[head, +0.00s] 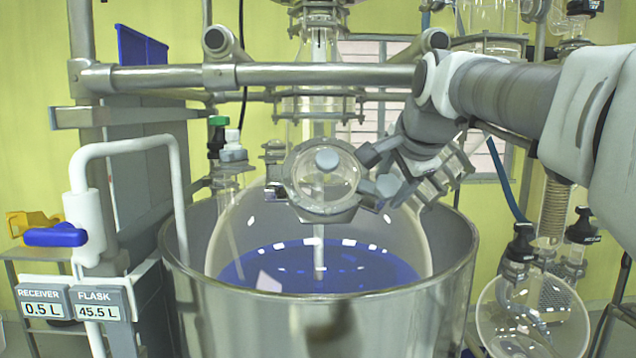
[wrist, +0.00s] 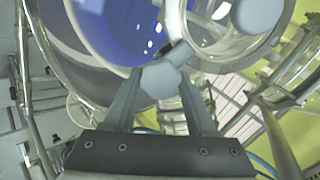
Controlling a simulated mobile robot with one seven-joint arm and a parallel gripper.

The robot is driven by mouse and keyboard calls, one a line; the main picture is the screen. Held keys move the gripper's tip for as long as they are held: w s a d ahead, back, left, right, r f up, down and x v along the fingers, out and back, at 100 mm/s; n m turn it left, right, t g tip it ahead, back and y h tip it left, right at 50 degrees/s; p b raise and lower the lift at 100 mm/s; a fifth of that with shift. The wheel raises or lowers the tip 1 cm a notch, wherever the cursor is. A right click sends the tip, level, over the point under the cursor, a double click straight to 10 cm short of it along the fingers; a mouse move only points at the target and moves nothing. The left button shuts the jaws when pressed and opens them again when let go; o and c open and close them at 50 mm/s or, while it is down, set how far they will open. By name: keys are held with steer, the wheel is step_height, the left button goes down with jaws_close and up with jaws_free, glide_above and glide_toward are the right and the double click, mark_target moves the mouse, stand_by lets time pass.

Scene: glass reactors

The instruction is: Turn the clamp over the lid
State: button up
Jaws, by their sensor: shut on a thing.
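The round glass lid (head: 318,186) with its metal rim sits on the port at the front of the glass vessel, with a pale knob (head: 327,159) on it. Part of the lid (wrist: 222,42) also shows at the upper right of the wrist view. My gripper (head: 371,172) is at the right side of the lid. In the wrist view my gripper (wrist: 159,98) is shut on the clamp handle, one finger on each side. In the head view the fingers partly hide the handle.
The glass vessel holds blue liquid (head: 345,268) inside a metal jacket (head: 330,310). A horizontal metal bar (head: 270,76) crosses above the lid. A white pipe with a blue valve handle (head: 55,235) stands at left. A round glass flask (head: 535,315) hangs at lower right.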

steer(key=shift+f, duration=0.1)
stand_by(0.3)
steer(key=o, duration=1.4)
steer(key=p+v, duration=0.1)
steer(key=v, duration=1.6)
steer(key=shift+s+r, duration=0.2)
steer(key=shift+r, duration=0.05)
steer(key=s+f+n+g, duration=0.1)
steer(key=s+f+n, duration=0.3)
steer(key=f, duration=0.7)
steer(key=s+f+n+g, duration=0.1)
steer(key=s+f+n, duration=0.4)
steer(key=f, duration=0.7)
steer(key=s+a+f+n+g, duration=0.1)
steer(key=s+f+n, duration=0.3)
steer(key=f, duration=0.7)
steer(key=shift+s+f+n+g+h, duration=0.15)
steer(key=shift+n+g+h, duration=0.2)
steer(key=shift+g, duration=0.25)
